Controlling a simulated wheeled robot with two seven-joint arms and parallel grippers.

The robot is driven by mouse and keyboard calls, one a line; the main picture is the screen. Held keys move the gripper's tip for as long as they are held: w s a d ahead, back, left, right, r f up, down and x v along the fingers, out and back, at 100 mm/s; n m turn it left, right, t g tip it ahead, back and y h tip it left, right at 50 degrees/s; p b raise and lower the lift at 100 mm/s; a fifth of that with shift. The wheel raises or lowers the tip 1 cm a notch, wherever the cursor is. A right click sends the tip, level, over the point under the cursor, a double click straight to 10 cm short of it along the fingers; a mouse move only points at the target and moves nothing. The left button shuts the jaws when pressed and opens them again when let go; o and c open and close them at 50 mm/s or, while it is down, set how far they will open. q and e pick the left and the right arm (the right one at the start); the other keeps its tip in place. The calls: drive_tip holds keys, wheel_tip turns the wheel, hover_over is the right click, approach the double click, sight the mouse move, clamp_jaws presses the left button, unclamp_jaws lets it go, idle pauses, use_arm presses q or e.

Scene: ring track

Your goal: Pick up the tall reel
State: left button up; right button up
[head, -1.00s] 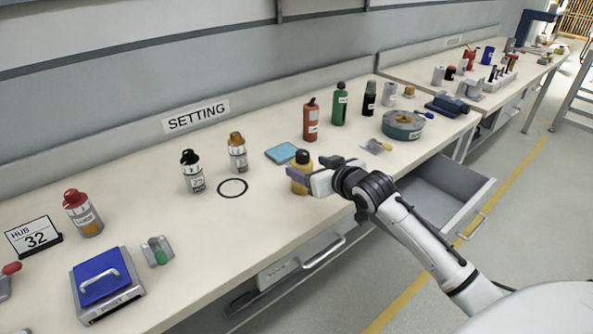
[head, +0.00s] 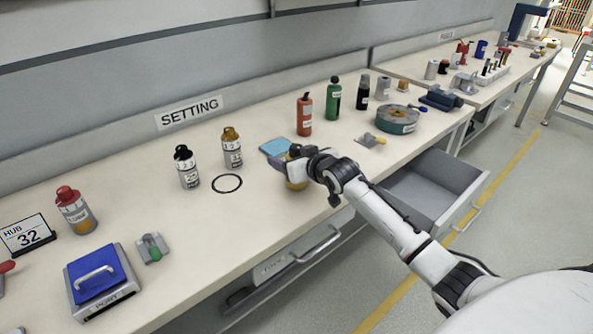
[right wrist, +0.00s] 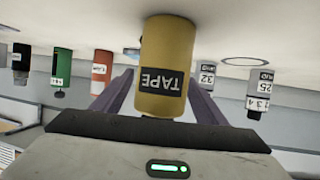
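A yellow upright cylinder (head: 296,184) labelled TAPE stands near the front edge of the bench in the head view, mostly covered by my right gripper (head: 288,165). In the right wrist view the yellow cylinder (right wrist: 167,50) appears upside down, between the two purple fingers of my right gripper (right wrist: 164,88). The fingers look open around it, one on each side. Their tips are partly hidden, so I cannot tell whether they touch it. My left gripper is not in view.
A blue pad (head: 275,147) lies just behind the gripper. A black ring (head: 227,183) and two bottles stand to its left. A red bottle (head: 304,115), a green bottle (head: 334,99) and a flat teal reel (head: 397,120) are to the right. An open drawer (head: 430,190) juts out below.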

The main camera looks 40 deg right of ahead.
drive_tip(key=c, duration=1.1)
drive_tip(key=shift+c, duration=0.3)
drive_tip(key=shift+r, duration=0.1)
